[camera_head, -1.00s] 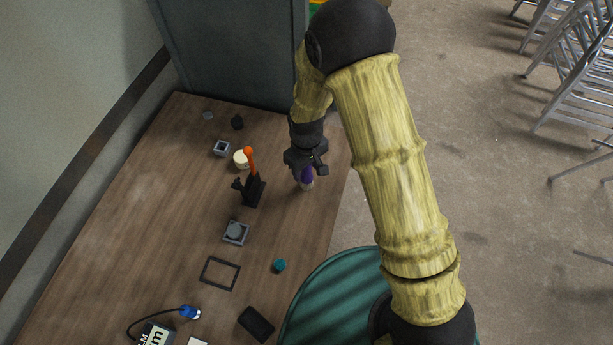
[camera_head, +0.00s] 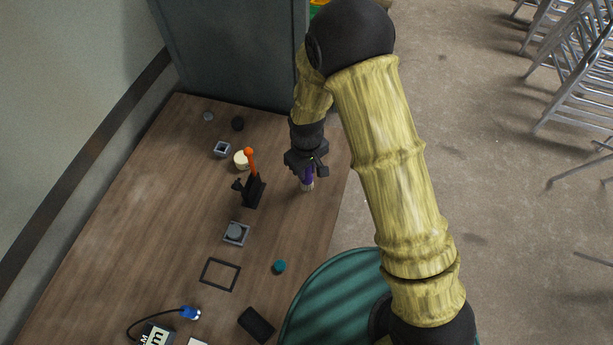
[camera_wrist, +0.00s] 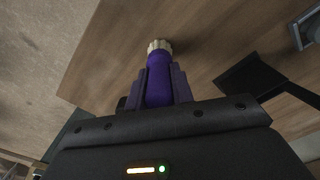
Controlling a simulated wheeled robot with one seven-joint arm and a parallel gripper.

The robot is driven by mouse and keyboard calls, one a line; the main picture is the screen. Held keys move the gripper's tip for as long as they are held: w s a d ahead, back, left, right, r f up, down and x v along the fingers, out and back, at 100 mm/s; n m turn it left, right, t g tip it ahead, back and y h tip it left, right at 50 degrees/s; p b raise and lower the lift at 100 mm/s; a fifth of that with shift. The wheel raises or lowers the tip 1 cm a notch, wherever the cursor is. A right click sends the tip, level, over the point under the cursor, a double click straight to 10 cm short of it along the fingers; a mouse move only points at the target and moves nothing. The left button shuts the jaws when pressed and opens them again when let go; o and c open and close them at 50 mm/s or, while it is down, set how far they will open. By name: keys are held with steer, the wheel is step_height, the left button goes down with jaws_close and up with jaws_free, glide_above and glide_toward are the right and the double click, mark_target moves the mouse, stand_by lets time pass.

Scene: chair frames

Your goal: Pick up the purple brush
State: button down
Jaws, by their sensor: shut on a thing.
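The purple brush (camera_head: 308,177) is at my gripper (camera_head: 307,171), near the right edge of the wooden table (camera_head: 190,215). In the wrist view the purple brush (camera_wrist: 158,78) sits between the two fingers of my gripper (camera_wrist: 159,88), with its pale bristle end pointing away from the palm. My gripper is shut on the brush. In the head view the bristle end shows below the fingers, and the upper part of the brush is hidden by my gripper. I cannot tell whether the bristles touch the table.
A black holder (camera_head: 253,190) with an orange-tipped stick stands left of my gripper, with a cream round item (camera_head: 241,160) behind it. A grey square part (camera_head: 236,233), a dark frame (camera_head: 220,274) and a teal piece (camera_head: 279,266) lie nearer. A grey cabinet (camera_head: 235,50) stands behind the table.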

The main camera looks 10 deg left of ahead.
step_height(320, 180, up, 10)
steer(key=shift+r+b, duration=0.1)
steer(key=shift+b, duration=0.95)
stand_by(1.6)
stand_by(0.5)
